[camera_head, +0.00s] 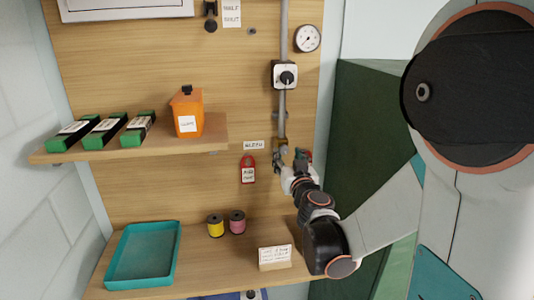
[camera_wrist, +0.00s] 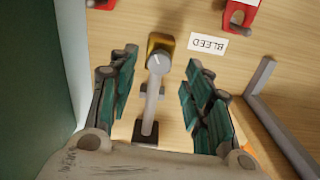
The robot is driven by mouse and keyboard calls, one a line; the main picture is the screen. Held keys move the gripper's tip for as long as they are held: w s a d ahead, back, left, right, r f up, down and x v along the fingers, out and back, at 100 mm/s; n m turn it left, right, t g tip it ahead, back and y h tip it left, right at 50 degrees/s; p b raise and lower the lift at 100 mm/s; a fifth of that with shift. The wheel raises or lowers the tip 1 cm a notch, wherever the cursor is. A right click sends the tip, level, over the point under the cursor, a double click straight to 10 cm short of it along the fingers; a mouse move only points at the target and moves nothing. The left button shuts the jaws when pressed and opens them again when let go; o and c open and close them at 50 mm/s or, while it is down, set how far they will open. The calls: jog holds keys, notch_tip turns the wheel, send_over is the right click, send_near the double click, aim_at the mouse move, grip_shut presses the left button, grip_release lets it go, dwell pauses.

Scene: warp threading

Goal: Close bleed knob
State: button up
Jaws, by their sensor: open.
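The bleed knob (camera_wrist: 159,61) is a round grey knob with a pale line on its face, on a brass-yellow body. In the wrist view it sits upper centre, beside the upside-down BLEED label (camera_wrist: 208,44). A grey pipe runs from it towards a dark block (camera_wrist: 146,133). My gripper (camera_wrist: 158,80) is open, its green-padded fingers on either side of the knob and pipe, with visible gaps. In the head view, my gripper (camera_head: 291,160) is at the lower end of the vertical pipe, right of the label (camera_head: 254,145), and partly hides the fitting.
A red padlock with a tag (camera_head: 248,170) hangs left of the fitting. A gauge (camera_head: 307,38) and a switch box (camera_head: 285,75) are above. A shelf (camera_head: 215,140) holds an orange container (camera_head: 187,112). Spools, a teal tray (camera_head: 112,275) and a card are below. A green panel (camera_head: 360,120) is right.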

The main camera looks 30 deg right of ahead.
aim_at(284, 151)
jog(key=shift+x, duration=1.85)
jog(key=shift+c, duration=0.5)
jog(key=c, duration=1)
